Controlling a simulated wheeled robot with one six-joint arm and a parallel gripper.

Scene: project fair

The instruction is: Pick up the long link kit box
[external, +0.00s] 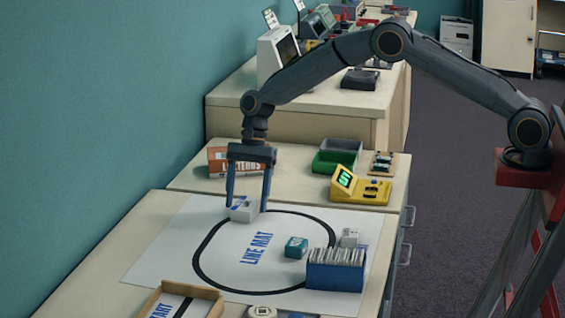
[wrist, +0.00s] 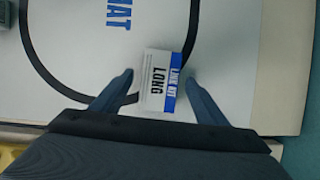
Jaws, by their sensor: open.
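The long link kit box (wrist: 159,82) is a small white box with a blue stripe, lettered "LINK KIT LONG" in the wrist view. In the external view the box (external: 243,213) lies on the white line mat (external: 165,251), near its back edge, over the black line. My gripper (external: 249,205) is open and points down at the box. In the wrist view my gripper (wrist: 159,75) has one finger on each side of the box, with gaps between fingers and box. Its height over the mat is hard to tell.
On the mat stand a teal box (external: 296,247), a blue card bin (external: 336,270) and a small white box (external: 350,237). Behind are an orange box (external: 222,160), a green tray (external: 333,161) and a yellow device (external: 361,188). The mat's left side is clear.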

